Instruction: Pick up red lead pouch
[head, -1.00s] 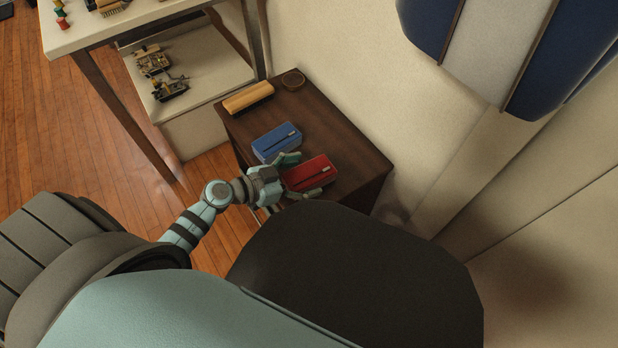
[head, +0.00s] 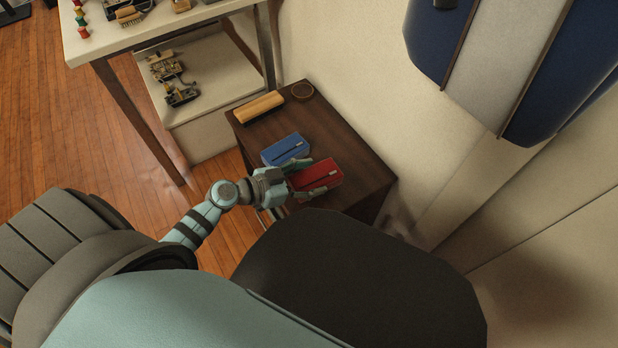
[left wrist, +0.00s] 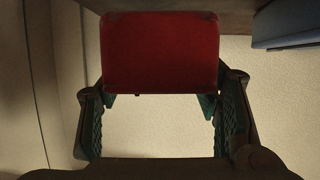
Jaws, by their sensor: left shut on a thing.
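The red pouch (head: 318,174) is a small box-like case with a dark zip line on top, at the front of the dark brown cabinet top (head: 352,160). My left gripper (head: 308,178) has a finger on each of its long sides and is shut on it. In the left wrist view the red pouch (left wrist: 160,52) fills the upper middle between the green fingers of my left gripper (left wrist: 160,108). I cannot tell whether the pouch is lifted off the cabinet. My right gripper is not in view.
A blue pouch (head: 286,150) lies just behind the red one, close to a finger. A worktable (head: 150,28) stands at upper left. A pale wall (head: 345,75) is behind the cabinet.

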